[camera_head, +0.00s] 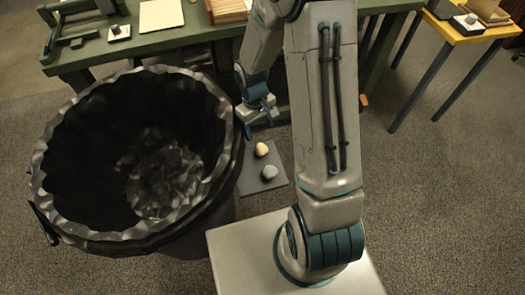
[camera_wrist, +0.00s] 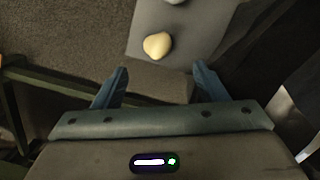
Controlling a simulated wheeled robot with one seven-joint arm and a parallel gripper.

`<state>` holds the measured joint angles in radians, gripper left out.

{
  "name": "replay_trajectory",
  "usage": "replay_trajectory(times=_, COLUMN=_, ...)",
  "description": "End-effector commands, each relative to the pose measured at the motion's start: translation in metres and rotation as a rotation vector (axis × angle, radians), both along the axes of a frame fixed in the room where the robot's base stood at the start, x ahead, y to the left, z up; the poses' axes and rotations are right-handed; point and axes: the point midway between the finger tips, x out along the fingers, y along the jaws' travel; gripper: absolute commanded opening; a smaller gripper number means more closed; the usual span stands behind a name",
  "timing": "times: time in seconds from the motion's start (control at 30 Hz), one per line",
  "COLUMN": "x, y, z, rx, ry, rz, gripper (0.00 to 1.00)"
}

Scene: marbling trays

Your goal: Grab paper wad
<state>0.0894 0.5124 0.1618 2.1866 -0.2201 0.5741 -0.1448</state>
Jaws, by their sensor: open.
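Two small lumps lie on a dark grey mat (camera_head: 262,183) on the floor. One is a rounded cream lump (camera_head: 262,149), the other a grey lump (camera_head: 269,171). I cannot tell for sure which is the paper wad. My gripper (camera_head: 257,113) is above the floor just behind the mat, beside the bin's rim in the picture. In the wrist view, my gripper (camera_wrist: 161,70) is open with nothing between its fingers. The cream lump (camera_wrist: 157,45) shows just beyond the gap between the fingertips. The grey lump (camera_wrist: 176,2) is mostly cut off at the top edge.
A large bin with a crumpled dark liner (camera_head: 52,215) stands left of the mat. A green table (camera_head: 165,42) is behind, holding a cream sheet (camera_head: 160,14) and tools. A yellow table (camera_head: 478,37) stands back right. Carpet at right is clear.

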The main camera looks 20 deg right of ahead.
Motion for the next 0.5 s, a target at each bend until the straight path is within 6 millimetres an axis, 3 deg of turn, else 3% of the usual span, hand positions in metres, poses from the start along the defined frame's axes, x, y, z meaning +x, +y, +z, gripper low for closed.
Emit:
replay_trajectory(times=0.2, x=-0.006, y=-0.002, z=-0.045, rx=-0.001, ry=0.004, rz=0.0, gripper=0.66)
replay_trajectory(times=0.5, x=-0.007, y=-0.004, z=-0.07, rx=0.0, ry=0.001, rz=-0.001, gripper=0.66)
